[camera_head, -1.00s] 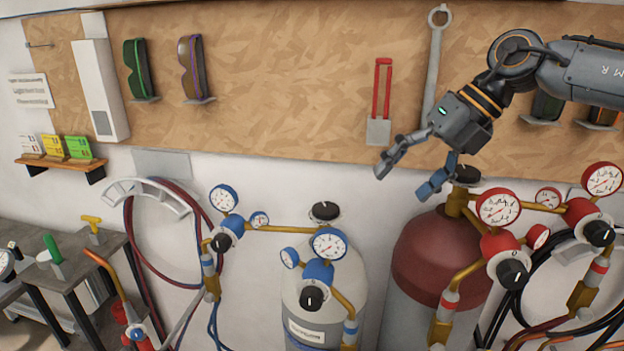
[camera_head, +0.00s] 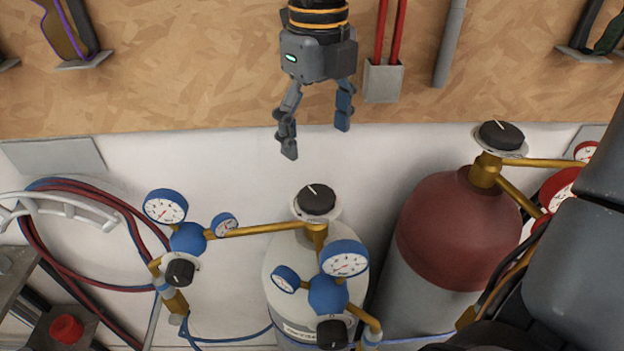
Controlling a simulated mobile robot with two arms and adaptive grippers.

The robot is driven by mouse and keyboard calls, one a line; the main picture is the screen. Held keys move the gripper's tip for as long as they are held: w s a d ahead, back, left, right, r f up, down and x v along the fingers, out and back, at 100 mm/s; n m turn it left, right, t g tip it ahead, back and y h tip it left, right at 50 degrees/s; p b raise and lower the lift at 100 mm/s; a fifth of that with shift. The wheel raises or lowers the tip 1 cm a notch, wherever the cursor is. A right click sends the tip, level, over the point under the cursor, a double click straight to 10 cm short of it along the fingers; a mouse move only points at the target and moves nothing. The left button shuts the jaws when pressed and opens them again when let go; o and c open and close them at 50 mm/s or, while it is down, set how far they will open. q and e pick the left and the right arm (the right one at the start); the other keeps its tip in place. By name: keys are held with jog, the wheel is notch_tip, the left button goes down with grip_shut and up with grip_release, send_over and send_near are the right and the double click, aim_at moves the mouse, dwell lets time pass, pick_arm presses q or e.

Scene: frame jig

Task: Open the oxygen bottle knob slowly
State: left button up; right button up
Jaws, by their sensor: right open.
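The oxygen bottle is the white cylinder (camera_head: 283,262) with blue regulators, low in the middle of the head view. Its black top knob (camera_head: 316,199) has a white mark and sits on a pale round collar. My right gripper (camera_head: 316,142) points down above the knob, in front of the wooden board. Its fingers are spread and empty, and they appear clear of the knob. My left gripper is not in view.
A blue regulator with gauges (camera_head: 346,258) sits in front of the bottle; another (camera_head: 188,238) is at left on a brass pipe (camera_head: 265,229). A red-topped cylinder (camera_head: 458,228) with a black knob (camera_head: 501,134) stands at right. Hoses (camera_head: 95,194) hang at left.

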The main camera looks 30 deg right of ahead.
aim_at(316, 195)
notch_tip(316, 195, down, 10)
jog(key=shift+w+r+p, duration=0.1)
jog(key=shift+p, duration=0.85)
jog(key=shift+f, duration=0.65)
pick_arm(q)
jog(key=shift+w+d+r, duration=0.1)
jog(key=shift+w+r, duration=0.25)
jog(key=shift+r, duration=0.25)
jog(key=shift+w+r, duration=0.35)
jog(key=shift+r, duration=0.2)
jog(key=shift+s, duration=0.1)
pick_arm(e)
jog(key=shift+c, duration=0.9)
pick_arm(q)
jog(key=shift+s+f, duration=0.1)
pick_arm(e)
jog(key=c, duration=1)
